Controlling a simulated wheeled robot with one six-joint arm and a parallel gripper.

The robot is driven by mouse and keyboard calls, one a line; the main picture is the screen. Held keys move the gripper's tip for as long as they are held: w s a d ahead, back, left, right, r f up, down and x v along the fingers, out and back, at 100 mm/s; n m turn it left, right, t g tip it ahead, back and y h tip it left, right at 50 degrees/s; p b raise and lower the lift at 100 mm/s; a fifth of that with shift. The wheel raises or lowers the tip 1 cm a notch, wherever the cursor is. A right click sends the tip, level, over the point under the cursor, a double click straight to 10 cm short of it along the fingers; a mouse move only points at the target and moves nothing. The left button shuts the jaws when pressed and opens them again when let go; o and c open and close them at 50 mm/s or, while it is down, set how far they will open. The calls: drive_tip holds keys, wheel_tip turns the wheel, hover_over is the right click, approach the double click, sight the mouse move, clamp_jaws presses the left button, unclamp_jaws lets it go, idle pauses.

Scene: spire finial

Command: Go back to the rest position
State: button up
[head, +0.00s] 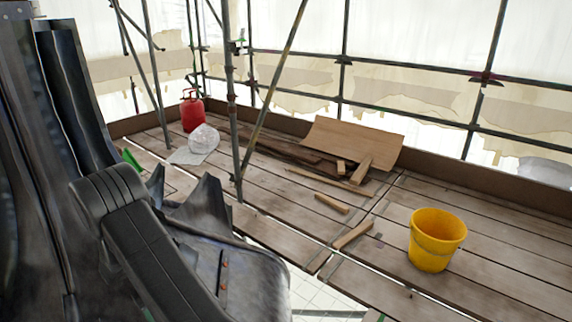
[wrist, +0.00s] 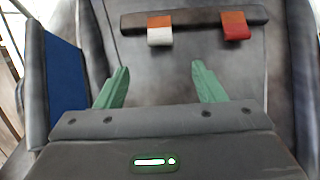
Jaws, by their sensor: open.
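My gripper (wrist: 160,80) shows in the wrist view. Its two green fingers are spread wide apart, with nothing between them. Beyond them is a dark grey, worn surface, close by, that looks like part of my own body. In the head view my dark arm and body fill the left side. A small green piece shows behind them and may be a fingertip; the rest of the gripper is hidden there.
A yellow bucket (head: 437,240) stands on the plank deck (head: 500,245) at right. Wood offcuts and a plywood sheet (head: 352,143) lie mid-deck. Scaffold poles (head: 231,100) rise near my arm.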

drive_tip(key=shift+w+a+f+g+h+b, duration=0.1)
drive_tip(key=shift+f+g+h+b, duration=0.3)
drive_tip(key=shift+f+b, duration=1.3)
drive_tip(key=shift+r, duration=0.2)
